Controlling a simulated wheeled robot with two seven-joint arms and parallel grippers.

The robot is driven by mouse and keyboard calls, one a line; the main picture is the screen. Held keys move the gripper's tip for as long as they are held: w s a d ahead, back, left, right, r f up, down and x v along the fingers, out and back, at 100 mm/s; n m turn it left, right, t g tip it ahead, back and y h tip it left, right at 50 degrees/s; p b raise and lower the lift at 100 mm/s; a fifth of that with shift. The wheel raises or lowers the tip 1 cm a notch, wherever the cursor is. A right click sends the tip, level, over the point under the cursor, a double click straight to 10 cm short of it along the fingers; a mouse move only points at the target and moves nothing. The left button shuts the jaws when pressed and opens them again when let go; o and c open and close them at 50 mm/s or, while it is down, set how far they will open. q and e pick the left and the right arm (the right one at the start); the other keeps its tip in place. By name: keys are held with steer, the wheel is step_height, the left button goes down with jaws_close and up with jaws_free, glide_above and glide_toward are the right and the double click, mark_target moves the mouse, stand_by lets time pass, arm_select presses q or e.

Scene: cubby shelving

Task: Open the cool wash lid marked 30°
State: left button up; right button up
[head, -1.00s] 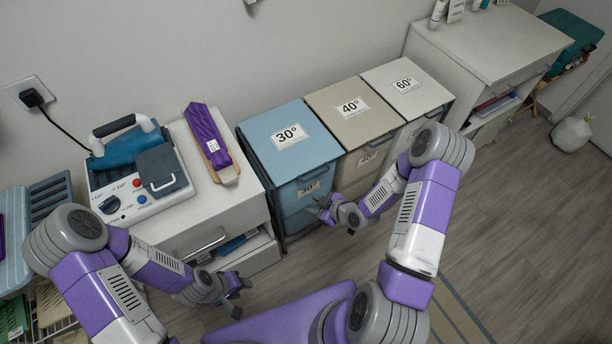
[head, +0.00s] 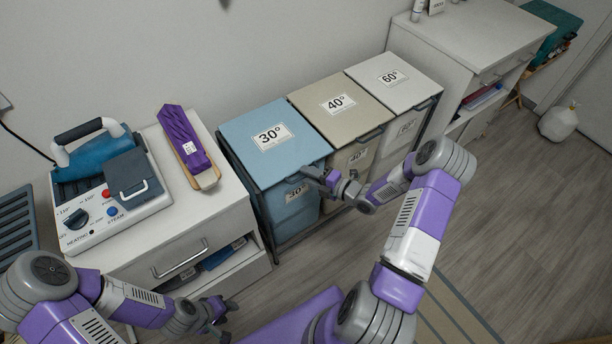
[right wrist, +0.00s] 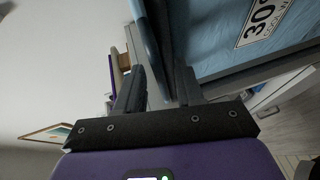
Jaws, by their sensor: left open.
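The cool wash lid (head: 255,158) is light blue, marked 30°, and looks closed on the left bin of a row of three. My right gripper (head: 316,176) is at the lid's front right edge. In the right wrist view, a blue edge (right wrist: 148,45) runs between the fingers of my right gripper (right wrist: 158,88); I cannot tell whether they clamp it. My left gripper (head: 222,318) is open and empty, low in front of the white cabinet.
The beige 40° lid (head: 335,120) and white 60° lid (head: 412,88) adjoin on the right. A white cabinet (head: 215,215) on the left carries a steam iron station (head: 110,215) and a purple-covered board (head: 185,140). Floor (head: 520,230) is free at the right.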

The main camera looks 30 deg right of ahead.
steer(key=shift+w+a+f, duration=0.1)
steer(key=shift+w+a, duration=0.2)
steer(key=shift+w, duration=0.25)
jaws_close()
steer(key=shift+s, duration=0.1)
